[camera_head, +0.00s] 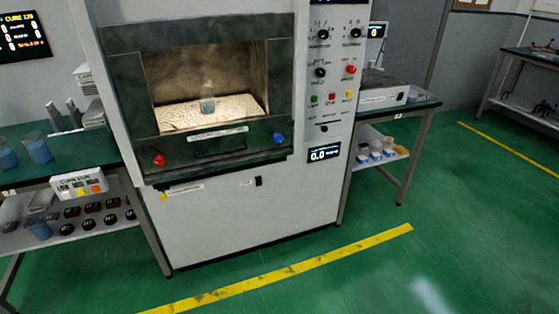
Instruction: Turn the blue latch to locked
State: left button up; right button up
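The blue latch (279,138) is a small blue knob at the lower right of the machine's front frame, below the window. A red latch (158,160) sits at the lower left of the same frame. A dark handle (221,151) lies between them. The microwave generator (240,215) is a tall white cabinet with a dark framed chamber, and a small beaker (207,101) stands inside on a pale surface. I cannot tell from this view whether the blue latch is locked. Neither of my grippers is in view.
A control panel (333,80) with knobs and buttons runs up the machine's right side. A green-topped bench (110,146) with beakers stands at left, another bench (425,106) at right. The green floor in front, crossed by a yellow line (300,267), is clear.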

aim_at(280, 141)
jog(key=z, duration=1.25)
jog(key=i, duration=0.95)
jog(key=z, duration=0.1)
